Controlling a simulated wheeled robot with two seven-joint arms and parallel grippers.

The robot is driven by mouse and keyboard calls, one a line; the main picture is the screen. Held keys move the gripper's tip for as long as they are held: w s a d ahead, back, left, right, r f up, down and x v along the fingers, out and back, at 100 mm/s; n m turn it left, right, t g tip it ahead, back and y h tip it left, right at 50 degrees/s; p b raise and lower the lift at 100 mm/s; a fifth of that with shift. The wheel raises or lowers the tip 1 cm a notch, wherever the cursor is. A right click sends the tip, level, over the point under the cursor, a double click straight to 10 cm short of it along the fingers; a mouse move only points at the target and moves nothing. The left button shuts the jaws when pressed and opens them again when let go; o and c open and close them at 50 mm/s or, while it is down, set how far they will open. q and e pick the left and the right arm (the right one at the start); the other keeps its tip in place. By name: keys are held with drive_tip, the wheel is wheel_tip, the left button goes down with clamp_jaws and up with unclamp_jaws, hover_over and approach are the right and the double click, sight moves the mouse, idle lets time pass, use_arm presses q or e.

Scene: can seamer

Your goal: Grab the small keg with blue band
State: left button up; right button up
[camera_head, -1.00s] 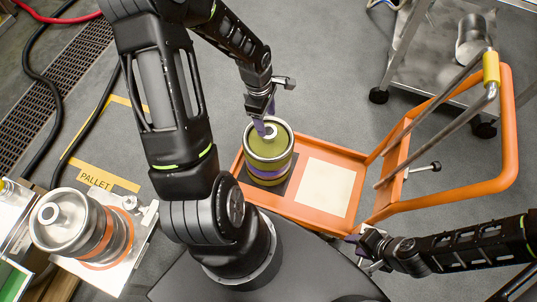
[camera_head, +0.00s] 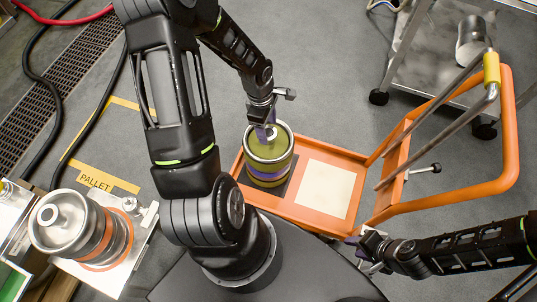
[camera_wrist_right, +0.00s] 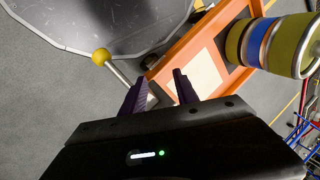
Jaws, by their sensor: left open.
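The small keg (camera_head: 267,165) is olive-yellow with a blue-violet band and a silver top rim. It stands upright on the dark pad of the orange cart. In the right wrist view, the keg (camera_wrist_right: 282,44) with its blue band shows at the upper right. My left gripper (camera_head: 268,133) is open, its purple fingers at the top centre of the keg; the fingertips are partly hidden, so I cannot tell whether they touch. My right gripper (camera_head: 365,247) is apart from the keg, beyond the cart's near right side. In its wrist view the gripper (camera_wrist_right: 158,90) is open and empty.
The orange cart (camera_head: 290,208) has a free cream pad (camera_head: 325,188) right of the keg and a tall handle (camera_head: 515,130) on the right. A steel cart (camera_head: 430,65) stands behind. A silver keg with orange bands (camera_head: 85,230) stands at left near the pallet sign (camera_head: 96,180).

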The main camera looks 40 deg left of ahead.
sight(268, 132)
use_arm(q)
wheel_tip(268, 132, down, 4)
drive_tip(key=shift+w+d+f, duration=0.1)
drive_tip(key=shift+d+f, duration=0.05)
idle(0.6)
clamp_jaws()
idle(0.5)
